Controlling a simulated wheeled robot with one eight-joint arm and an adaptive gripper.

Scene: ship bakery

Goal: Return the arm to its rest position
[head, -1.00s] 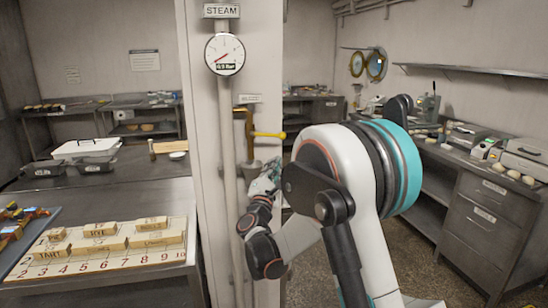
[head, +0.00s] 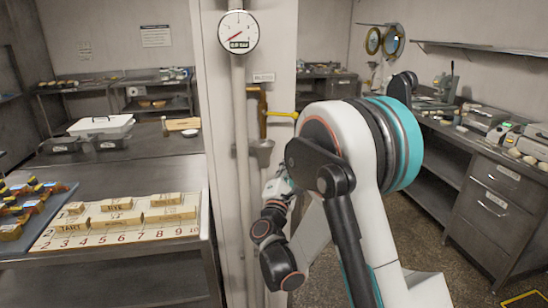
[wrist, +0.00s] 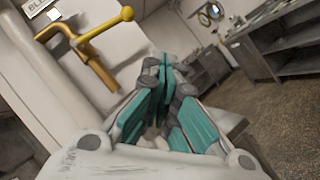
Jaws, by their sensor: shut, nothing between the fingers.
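My arm is folded in front of the white pillar in the head view. My gripper (head: 277,186) is partly hidden behind my own arm links there. In the wrist view my gripper (wrist: 165,75) has its teal-padded fingers drawn together at the tips, with nothing between them. It hangs in free air, apart from the yellow-handled valve (wrist: 95,32) on the pillar. The same valve (head: 263,112) shows in the head view, just above and left of my gripper.
A steam gauge (head: 238,32) and a pipe run up the pillar. A counter at left holds a numbered board (head: 120,232) with wooden blocks and a blue tray (head: 38,216). Steel drawers (head: 495,195) stand at right. Open floor lies between my arm and the drawers.

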